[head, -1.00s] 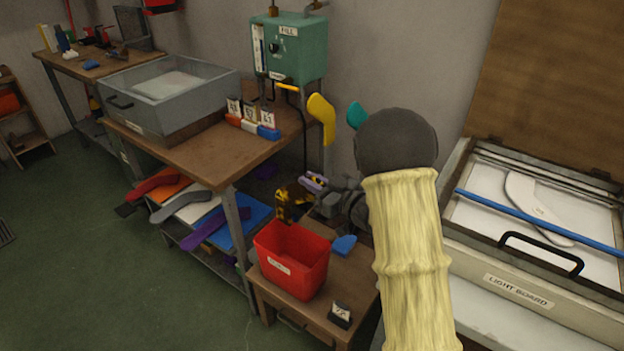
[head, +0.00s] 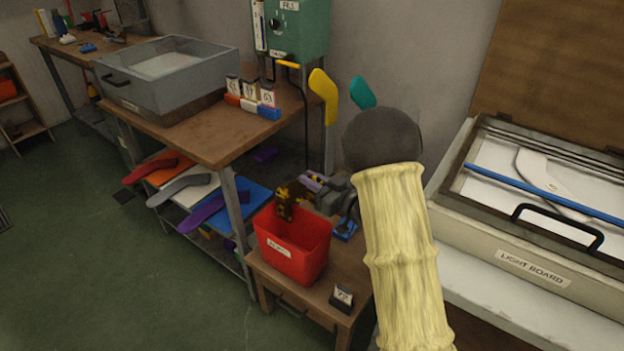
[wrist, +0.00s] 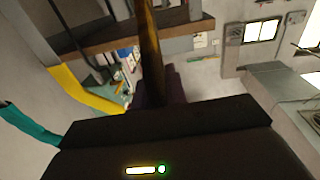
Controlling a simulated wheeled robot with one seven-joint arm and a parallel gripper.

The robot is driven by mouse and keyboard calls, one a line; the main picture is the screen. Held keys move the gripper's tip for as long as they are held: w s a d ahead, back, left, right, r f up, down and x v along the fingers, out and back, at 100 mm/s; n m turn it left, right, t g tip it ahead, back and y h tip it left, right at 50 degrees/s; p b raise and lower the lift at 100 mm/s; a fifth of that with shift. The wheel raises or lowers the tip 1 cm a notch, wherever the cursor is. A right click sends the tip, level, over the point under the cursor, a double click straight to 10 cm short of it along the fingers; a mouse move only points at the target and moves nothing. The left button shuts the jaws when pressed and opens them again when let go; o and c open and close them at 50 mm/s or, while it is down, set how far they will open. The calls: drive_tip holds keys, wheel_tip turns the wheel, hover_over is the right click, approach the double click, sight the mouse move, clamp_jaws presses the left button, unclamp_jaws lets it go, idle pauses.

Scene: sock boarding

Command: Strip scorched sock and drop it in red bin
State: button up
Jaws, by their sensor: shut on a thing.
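The scorched sock (head: 285,208), dark brown with yellow-orange patches, hangs from my gripper (head: 302,190). My gripper is shut on the sock's upper part. The sock's lower end hangs at the mouth of the red bin (head: 290,262); I cannot tell how far it dips inside. The bin stands on a low wooden table and has a white label. In the wrist view the sock (wrist: 149,45) shows as a dark brown-yellow strip running up between the jaws.
A yellow form (head: 326,97) and a teal form (head: 362,92) stand upright behind the bin. A small numbered block (head: 343,296) sits on the low table (head: 318,296). A workbench (head: 215,140) is left, a light board (head: 535,268) right.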

drive_tip(key=o, duration=0.8)
drive_tip(key=shift+o, duration=0.2)
wheel_tip(320, 180, up, 10)
drive_tip(key=p, duration=0.3)
idle(0.7)
